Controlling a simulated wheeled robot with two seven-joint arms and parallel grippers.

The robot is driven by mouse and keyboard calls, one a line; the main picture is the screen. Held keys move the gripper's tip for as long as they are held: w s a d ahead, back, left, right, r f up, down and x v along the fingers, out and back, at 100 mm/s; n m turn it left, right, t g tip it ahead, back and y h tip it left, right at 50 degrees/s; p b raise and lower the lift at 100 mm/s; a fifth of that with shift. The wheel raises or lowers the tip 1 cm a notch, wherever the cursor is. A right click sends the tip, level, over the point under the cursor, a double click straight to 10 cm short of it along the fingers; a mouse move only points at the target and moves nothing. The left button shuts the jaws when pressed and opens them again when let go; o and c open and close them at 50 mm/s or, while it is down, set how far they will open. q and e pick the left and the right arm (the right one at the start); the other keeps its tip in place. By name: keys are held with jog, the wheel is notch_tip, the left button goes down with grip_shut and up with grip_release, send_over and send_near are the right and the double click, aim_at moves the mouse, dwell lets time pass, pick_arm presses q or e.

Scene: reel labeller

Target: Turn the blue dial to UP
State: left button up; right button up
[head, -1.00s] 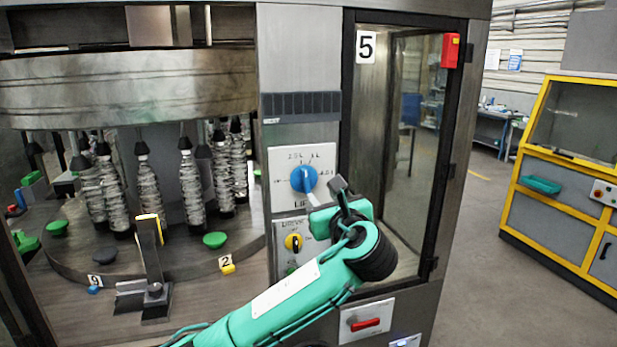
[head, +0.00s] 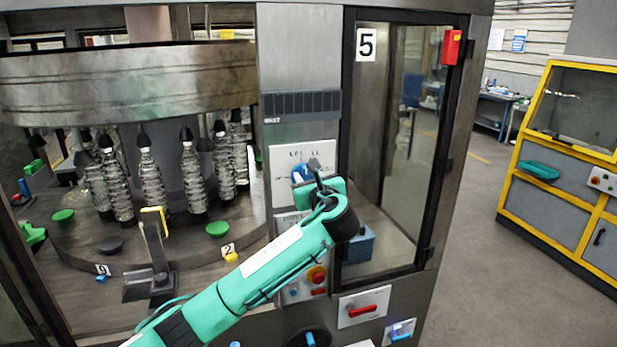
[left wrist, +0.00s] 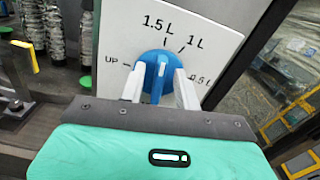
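The blue dial (left wrist: 155,72) is on a white plate (left wrist: 205,25) marked UP, 1.5 L, 1 L and 0.5 L. Its raised grip seems to point near 1.5 L; UP is on the left. In the head view the dial (head: 299,174) is partly hidden behind my left gripper (head: 312,172). In the left wrist view the left gripper (left wrist: 158,88) is open, one light finger on each side of the dial's grip. Gaps seem to show between grip and fingers; I cannot tell whether they touch. My right gripper is not in view.
Left of the panel, bottles (head: 190,180) stand on a round carousel.

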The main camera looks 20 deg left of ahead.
pick_arm(q)
grip_shut()
jog(key=n+b, duration=0.3)
jog(key=shift+s+a+f, duration=0.1)
jog(key=shift+s+f, duration=0.05)
jog(key=shift+f, duration=0.15)
jog(key=shift+s+a+f+n+b, duration=0.1)
jog(key=shift+f+n+b, duration=0.1)
jog(key=shift+n+b, duration=1.7)
jog(key=shift+s+a+f+n+b, duration=0.15)
jog(key=shift+n+b, duration=1.15)
jog(key=shift+n, duration=1.2)
jog(key=shift+w+a+f+n+b, duration=0.1)
jog(key=shift+f+n+b, duration=0.1)
jog(key=shift+n+b, duration=1.7)
jog(key=shift+n, duration=0.5)
